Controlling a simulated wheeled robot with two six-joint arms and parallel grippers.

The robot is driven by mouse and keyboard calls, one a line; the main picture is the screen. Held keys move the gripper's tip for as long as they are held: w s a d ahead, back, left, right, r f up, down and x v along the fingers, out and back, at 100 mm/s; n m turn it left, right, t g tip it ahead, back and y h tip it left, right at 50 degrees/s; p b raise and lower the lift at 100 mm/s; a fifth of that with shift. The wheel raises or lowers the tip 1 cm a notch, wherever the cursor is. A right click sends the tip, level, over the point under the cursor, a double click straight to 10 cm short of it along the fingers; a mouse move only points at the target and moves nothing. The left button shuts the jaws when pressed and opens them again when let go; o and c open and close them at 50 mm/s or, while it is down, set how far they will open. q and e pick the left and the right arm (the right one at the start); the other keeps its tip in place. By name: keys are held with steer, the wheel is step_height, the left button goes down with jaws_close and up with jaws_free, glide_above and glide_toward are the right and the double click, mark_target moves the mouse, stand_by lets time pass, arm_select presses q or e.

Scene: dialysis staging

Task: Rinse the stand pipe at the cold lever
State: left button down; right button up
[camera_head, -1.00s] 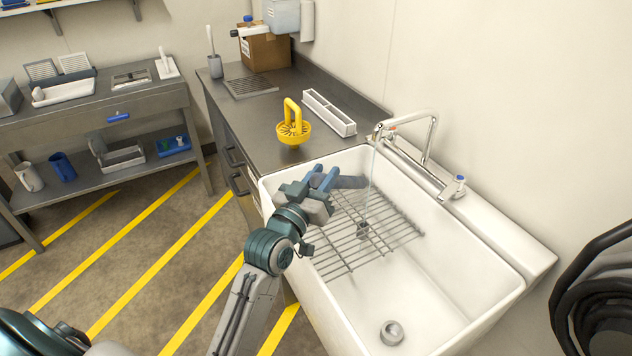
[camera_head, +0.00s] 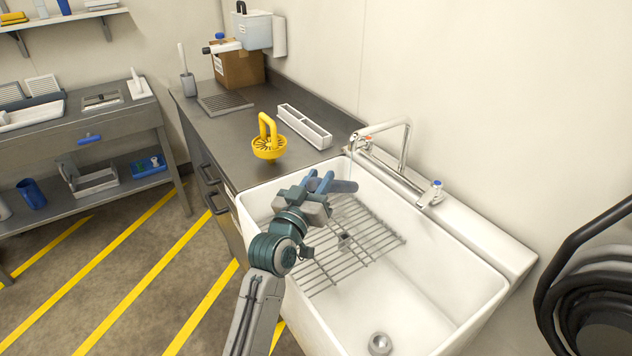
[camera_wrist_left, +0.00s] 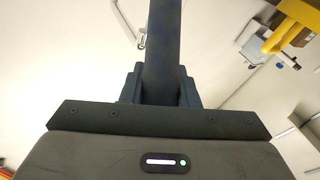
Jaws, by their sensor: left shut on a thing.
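My left gripper (camera_head: 318,188) is shut on a dark grey pipe (camera_head: 343,187), likely the stand pipe, held level above the white sink (camera_head: 440,287). In the left wrist view the pipe (camera_wrist_left: 162,48) runs straight out between the jaws. The tap spout (camera_head: 353,137) lies just beyond the pipe's free end. The blue-marked cold lever (camera_head: 433,192) is on the sink's back ledge, right of the spout; a red-marked lever (camera_head: 368,146) is beside the spout. My right gripper is not in view.
A wire rack (camera_head: 322,274) lies in the sink, with a round drain fitting (camera_head: 380,342) near the front. A yellow handled strainer (camera_head: 268,147) and a white divided tray (camera_head: 305,127) stand on the steel counter (camera_head: 222,152). A black hose coil (camera_head: 590,300) hangs at right.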

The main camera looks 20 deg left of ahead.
arm_select(q)
steer(key=shift+s+d, duration=0.1)
steer(key=shift+d, duration=0.05)
stand_by(0.3)
steer(key=shift+s+d, duration=0.2)
steer(key=shift+d, duration=0.2)
steer(key=shift+w+a+r, duration=0.1)
steer(key=shift+a, duration=0.1)
steer(key=shift+w+a+p, duration=0.2)
steer(key=shift+a+p, duration=0.15)
steer(key=shift+s+d, duration=0.1)
steer(key=shift+d, duration=0.05)
steer(key=shift+s+d, duration=0.2)
steer(key=shift+d, duration=0.2)
